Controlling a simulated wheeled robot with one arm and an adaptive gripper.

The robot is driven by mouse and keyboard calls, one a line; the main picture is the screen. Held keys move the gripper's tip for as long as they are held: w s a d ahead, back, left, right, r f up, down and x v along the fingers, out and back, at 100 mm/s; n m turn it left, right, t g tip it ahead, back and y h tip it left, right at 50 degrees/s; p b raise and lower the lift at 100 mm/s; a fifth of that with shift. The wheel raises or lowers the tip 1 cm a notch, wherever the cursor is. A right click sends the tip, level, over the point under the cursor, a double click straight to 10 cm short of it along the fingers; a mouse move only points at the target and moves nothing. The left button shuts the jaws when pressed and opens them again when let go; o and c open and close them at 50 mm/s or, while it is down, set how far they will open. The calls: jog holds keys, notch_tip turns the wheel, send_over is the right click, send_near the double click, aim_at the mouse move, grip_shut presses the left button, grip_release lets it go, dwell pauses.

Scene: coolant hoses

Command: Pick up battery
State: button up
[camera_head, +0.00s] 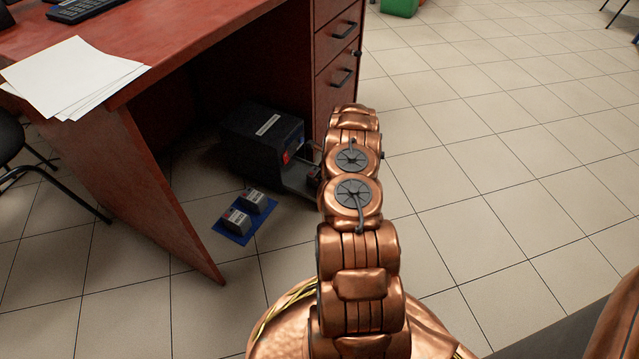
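Two small grey box-shaped batteries with pale labels stand side by side on a blue mat (229,233) on the floor under the desk. One battery (236,221) is nearer and to the left; the other battery (257,202) is behind it to the right. My copper arm (358,250) reaches forward, right of the mat and apart from the batteries. My gripper is largely hidden behind the arm's far end, beside the black machine, so its fingers cannot be made out.
A black machine (262,140) with a red part stands under the desk behind the batteries. The red-brown desk (150,190) has a side panel left of the mat and a drawer unit (335,60) at the right. Open tiled floor (500,150) lies to the right.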

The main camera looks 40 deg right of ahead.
jog(key=shift+x, duration=0.75)
jog(key=shift+r, duration=0.1)
grip_shut()
